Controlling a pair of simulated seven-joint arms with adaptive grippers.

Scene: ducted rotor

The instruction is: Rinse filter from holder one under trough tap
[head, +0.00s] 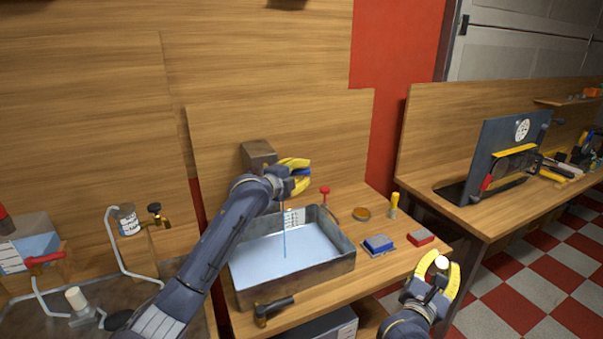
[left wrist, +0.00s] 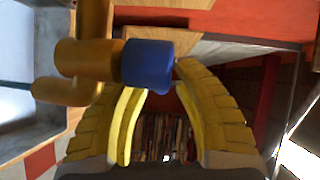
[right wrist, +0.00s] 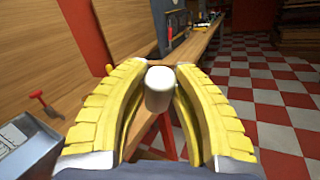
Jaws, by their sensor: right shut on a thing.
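My right gripper (head: 441,270) is shut on a white cylindrical filter (right wrist: 159,88), held in the air off the bench's right front corner; the filter also shows in the head view (head: 441,262). My left gripper (head: 303,176) is at the trough tap, behind the trough (head: 300,285). In the left wrist view its fingers (left wrist: 160,85) stand apart, just by the tap's blue knob (left wrist: 148,66). The brass tap body (left wrist: 85,62) is beside the knob. A thin blue stream (head: 285,237) falls from the tap into the water-filled trough.
A hammer (head: 272,311) lies at the trough's front. A blue block (head: 378,245), a red block (head: 420,238) and a yellow bottle (head: 394,205) stand to its right. A second tap (head: 155,214) and a white cylinder (head: 76,300) are at the left.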

